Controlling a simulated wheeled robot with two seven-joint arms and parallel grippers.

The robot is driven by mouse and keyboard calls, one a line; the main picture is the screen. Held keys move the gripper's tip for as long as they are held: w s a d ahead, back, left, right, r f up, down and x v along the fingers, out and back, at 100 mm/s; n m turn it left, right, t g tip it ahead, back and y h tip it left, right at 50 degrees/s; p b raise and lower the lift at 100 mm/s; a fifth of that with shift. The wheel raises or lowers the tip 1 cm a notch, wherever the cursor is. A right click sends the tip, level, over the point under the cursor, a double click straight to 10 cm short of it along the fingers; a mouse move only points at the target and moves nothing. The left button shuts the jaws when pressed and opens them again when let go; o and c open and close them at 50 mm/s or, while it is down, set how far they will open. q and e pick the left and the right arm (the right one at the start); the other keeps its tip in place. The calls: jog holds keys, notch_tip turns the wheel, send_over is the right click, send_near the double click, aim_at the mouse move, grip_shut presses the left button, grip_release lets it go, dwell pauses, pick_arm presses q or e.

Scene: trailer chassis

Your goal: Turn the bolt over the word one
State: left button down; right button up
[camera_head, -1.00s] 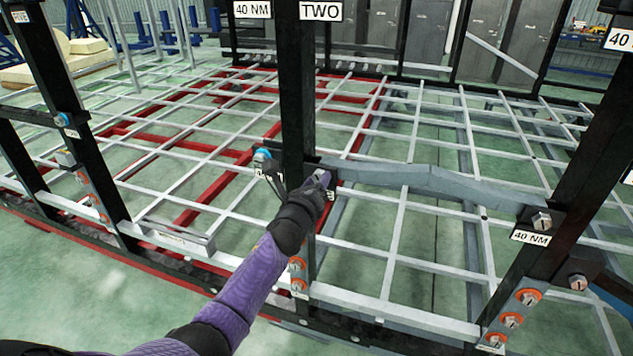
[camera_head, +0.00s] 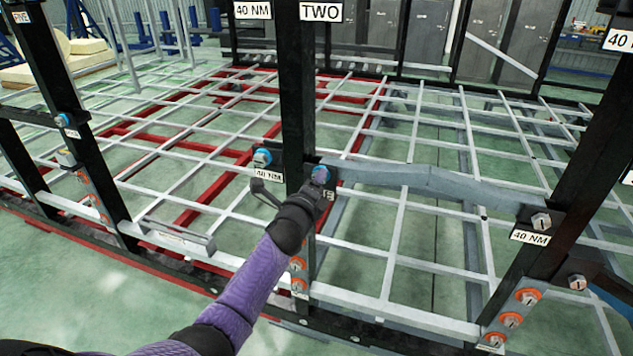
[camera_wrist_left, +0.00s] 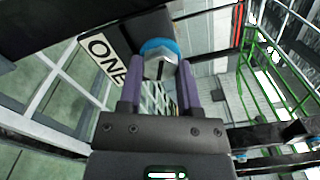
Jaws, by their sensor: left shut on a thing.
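The bolt (camera_wrist_left: 158,62), a grey hex head with a blue ring, sits on a dark plate beside a white label reading ONE (camera_wrist_left: 106,60) in the left wrist view. My left gripper (camera_wrist_left: 158,72) has its two purple fingers on either side of the bolt head and is shut on it. In the head view my left gripper (camera_head: 320,182) is at the middle black post, and the blue of the bolt (camera_head: 320,172) shows at its tip. Most of the label is hidden there. My right gripper is out of view.
Another blue-ringed bolt (camera_head: 262,157) sits just left of the post, above a 40 NM label (camera_head: 268,175). A grey bar (camera_head: 430,180) runs right to a plain bolt (camera_head: 541,221). Several orange-ringed bolts sit lower on the posts. A TWO sign (camera_head: 320,11) is above.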

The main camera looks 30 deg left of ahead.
pick_arm(q)
jog(key=shift+r+n+p, duration=0.15)
jog(key=shift+n+p, duration=1)
jog(key=shift+n, duration=15.35)
